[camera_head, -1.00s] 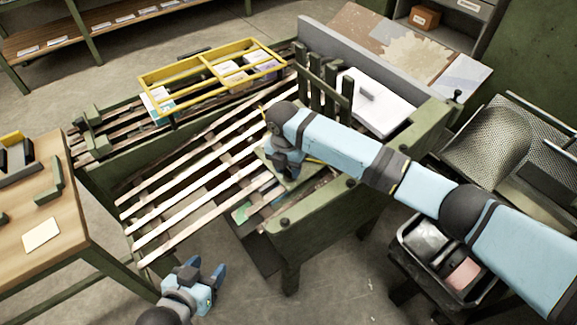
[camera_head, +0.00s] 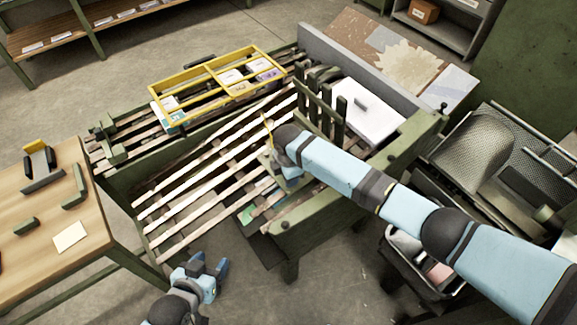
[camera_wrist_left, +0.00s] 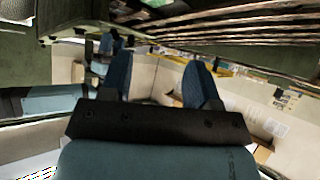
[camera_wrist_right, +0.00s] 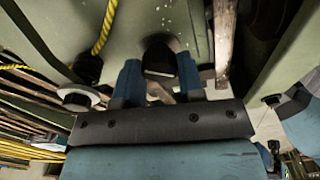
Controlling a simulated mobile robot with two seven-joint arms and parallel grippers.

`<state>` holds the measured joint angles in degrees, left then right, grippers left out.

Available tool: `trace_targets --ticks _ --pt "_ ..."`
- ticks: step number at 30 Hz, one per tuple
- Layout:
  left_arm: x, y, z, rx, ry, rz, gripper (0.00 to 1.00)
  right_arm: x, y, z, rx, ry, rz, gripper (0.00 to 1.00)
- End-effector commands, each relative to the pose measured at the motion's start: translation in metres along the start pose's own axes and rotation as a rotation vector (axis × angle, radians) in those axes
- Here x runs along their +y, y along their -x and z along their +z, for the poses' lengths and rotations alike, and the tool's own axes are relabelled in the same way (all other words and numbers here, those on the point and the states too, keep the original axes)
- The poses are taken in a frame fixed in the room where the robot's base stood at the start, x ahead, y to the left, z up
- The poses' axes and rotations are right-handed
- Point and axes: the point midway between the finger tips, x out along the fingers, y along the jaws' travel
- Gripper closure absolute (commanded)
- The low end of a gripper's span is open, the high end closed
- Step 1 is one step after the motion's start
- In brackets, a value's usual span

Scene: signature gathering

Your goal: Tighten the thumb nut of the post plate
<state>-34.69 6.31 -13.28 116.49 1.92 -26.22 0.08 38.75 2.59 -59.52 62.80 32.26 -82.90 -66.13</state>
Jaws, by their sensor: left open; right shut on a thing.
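In the right wrist view a dark knob, seemingly the thumb nut (camera_wrist_right: 160,50), sits between the blue fingers of my right gripper (camera_wrist_right: 158,72), which is shut on it. Behind it is a flat green surface (camera_wrist_right: 140,18), seemingly the post plate; its edges are not clear. In the head view my right wrist covers the nut, at the near side of the slatted bench (camera_head: 330,207). My left gripper (camera_head: 209,266) is open and empty, low in front of the bench. Its spread fingers also show in the left wrist view (camera_wrist_left: 159,78).
A yellow frame (camera_head: 205,83) lies across the bench's far side. Dark green upright posts (camera_head: 320,112) stand just beyond my right gripper. A yellow rope (camera_wrist_right: 104,28) hangs beside the nut. A wooden table (camera_head: 40,235) stands at left, a mesh tray (camera_head: 490,148) at right.

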Motion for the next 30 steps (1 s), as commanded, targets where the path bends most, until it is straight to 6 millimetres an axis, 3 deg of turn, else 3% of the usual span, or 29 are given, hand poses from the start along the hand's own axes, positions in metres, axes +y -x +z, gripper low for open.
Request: trace_targets --ticks 3,18,30 --pt "0.0 0.011 -0.016 0.014 -0.016 -0.003 0.44 -0.001 0.005 0.0 0.001 -0.111 0.013 0.88" --pt "-0.003 0.034 -0.032 0.02 -0.071 -0.005 0.44 -0.001 0.003 0.0 0.0 -0.566 0.084 0.88" --pt "0.0 0.045 -0.05 0.025 -0.066 -0.004 0.44 0.0 0.001 0.001 -0.001 -0.797 0.12 0.88"
